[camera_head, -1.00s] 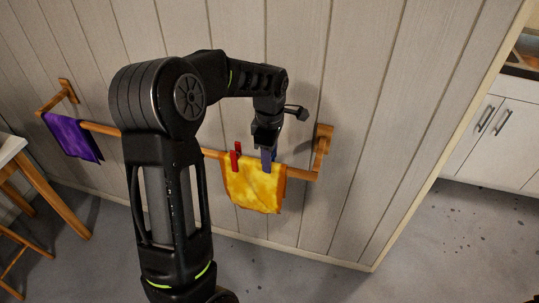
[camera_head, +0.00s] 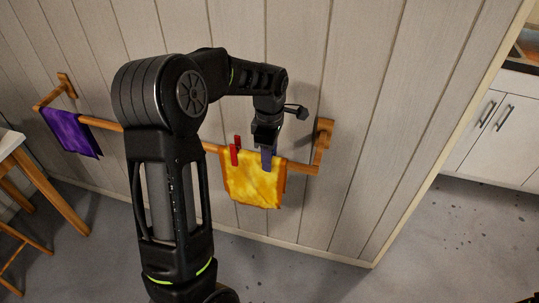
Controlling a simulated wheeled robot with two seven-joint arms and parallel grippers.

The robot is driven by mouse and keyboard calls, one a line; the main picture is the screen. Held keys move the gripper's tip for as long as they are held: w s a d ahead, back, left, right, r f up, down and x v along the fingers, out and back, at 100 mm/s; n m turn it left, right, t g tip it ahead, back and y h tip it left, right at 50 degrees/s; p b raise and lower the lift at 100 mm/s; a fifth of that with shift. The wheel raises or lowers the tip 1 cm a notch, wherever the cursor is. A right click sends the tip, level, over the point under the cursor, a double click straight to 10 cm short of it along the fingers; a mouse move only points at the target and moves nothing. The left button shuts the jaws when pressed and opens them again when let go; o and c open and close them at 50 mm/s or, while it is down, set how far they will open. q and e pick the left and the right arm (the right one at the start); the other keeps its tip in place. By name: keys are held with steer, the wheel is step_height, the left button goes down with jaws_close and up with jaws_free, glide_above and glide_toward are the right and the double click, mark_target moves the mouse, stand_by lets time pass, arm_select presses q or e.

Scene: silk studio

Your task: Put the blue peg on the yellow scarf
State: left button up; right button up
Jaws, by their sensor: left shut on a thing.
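The yellow scarf (camera_head: 252,187) hangs over the wooden rail in the head view. The blue peg (camera_head: 267,161) is upright at the scarf's top edge, right of a red peg (camera_head: 235,153). My left gripper (camera_head: 266,146) points down right above the blue peg and is shut on it. The fingertips are small and dark, partly hidden by the wrist. I cannot tell how far the peg's legs reach over the rail. My right gripper is not in view.
The wooden rail (camera_head: 300,168) is fixed to a plank wall, with a bracket (camera_head: 324,140) just right of the scarf. A purple scarf (camera_head: 71,132) hangs at its left end. A table (camera_head: 12,143) stands at the far left. White cabinets (camera_head: 506,135) are at the right.

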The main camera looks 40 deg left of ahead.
arm_select(q)
steer(key=shift+f, duration=0.35)
stand_by(0.5)
steer(key=o, duration=1.4)
step_height(320, 180, up, 8)
steer(key=shift+f+b, duration=0.1)
steer(key=shift+b, duration=0.45)
